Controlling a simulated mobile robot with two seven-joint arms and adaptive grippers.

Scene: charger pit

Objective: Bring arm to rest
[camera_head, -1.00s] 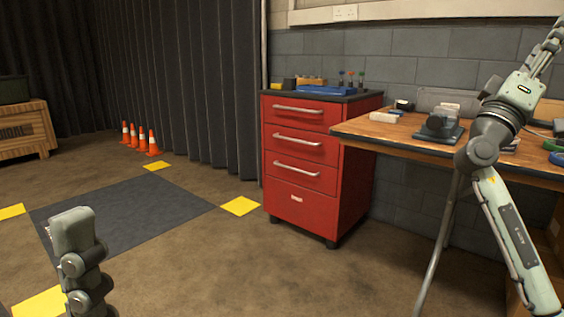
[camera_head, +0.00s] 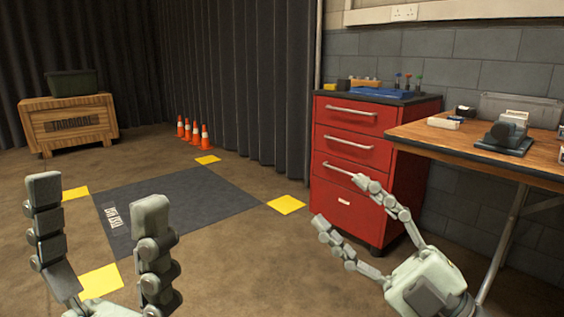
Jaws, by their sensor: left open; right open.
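My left gripper (camera_head: 98,205) is at the lower left, its two grey-green fingers spread apart and empty, in front of the dark floor mat. My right gripper (camera_head: 345,203) is at the lower right, its fingers spread and empty. It shows in front of the red drawer cabinet, with its fingers pointing up and left. I cannot tell how far it is from the cabinet. Most of the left arm is out of view below.
The red cabinet (camera_head: 346,160) stands beside a wooden workbench (camera_head: 480,158) with a grey device (camera_head: 504,138) on it. A dark mat (camera_head: 200,207) with yellow corner markers lies on the floor. Orange cones (camera_head: 195,132) and a wooden crate (camera_head: 68,124) are farther back. Open floor lies between.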

